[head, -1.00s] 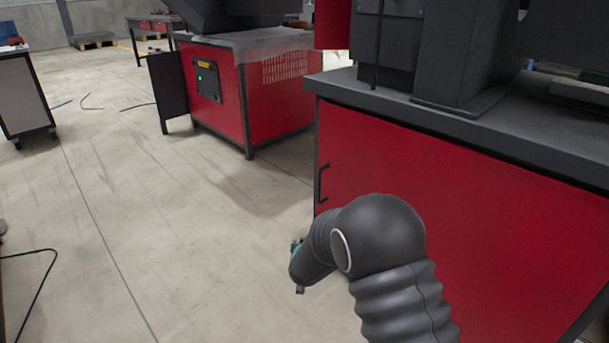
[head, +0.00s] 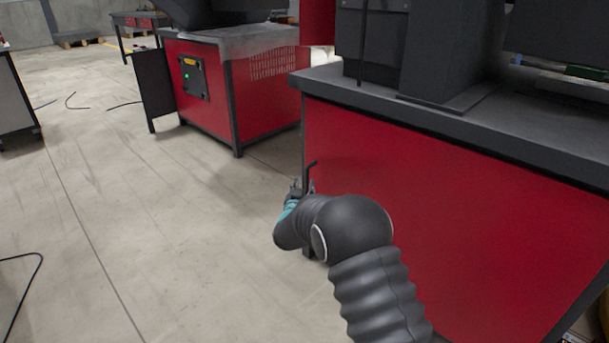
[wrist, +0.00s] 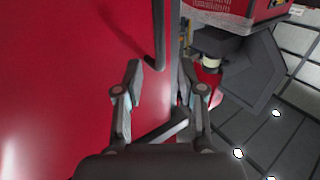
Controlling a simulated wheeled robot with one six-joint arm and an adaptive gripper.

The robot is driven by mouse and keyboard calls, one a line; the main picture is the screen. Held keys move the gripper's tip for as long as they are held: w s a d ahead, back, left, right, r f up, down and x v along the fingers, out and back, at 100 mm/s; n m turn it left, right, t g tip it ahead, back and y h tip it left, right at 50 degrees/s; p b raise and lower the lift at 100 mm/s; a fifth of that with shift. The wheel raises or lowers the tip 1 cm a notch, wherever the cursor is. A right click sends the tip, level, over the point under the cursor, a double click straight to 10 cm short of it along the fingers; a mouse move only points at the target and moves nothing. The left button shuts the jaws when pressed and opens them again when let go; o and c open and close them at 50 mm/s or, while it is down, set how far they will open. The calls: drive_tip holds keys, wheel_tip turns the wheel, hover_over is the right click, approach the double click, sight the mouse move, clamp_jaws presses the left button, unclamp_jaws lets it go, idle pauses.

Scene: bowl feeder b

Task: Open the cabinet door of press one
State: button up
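The red cabinet door (head: 400,200) of the near press fills the right of the head view and looks closed. Its black bar handle (head: 310,170) is at the door's left edge; its lower part is hidden behind my gripper (head: 301,188). In the wrist view the red door (wrist: 60,80) is on the left. The dark handle (wrist: 158,35) comes down from the top, its bent end just ahead of and between the spread fingertips of my gripper (wrist: 160,72). The gripper is open. I cannot tell whether it touches the handle.
A second red press cabinet (head: 260,100) stands further back, with a dark panel (head: 155,90) standing out at its left. The near press has a grey top (head: 420,115) overhanging the door. The floor (head: 150,220) to the left is open, with a black cable (head: 38,270) lying on it.

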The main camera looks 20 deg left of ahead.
sight(307, 176)
drive_tip(key=shift+w+a, duration=0.2)
drive_tip(key=shift+w, duration=0.9)
drive_tip(key=shift+w+a, duration=0.2)
drive_tip(key=shift+w, duration=0.95)
drive_tip(key=shift+w+a, duration=0.2)
drive_tip(key=shift+w, duration=0.9)
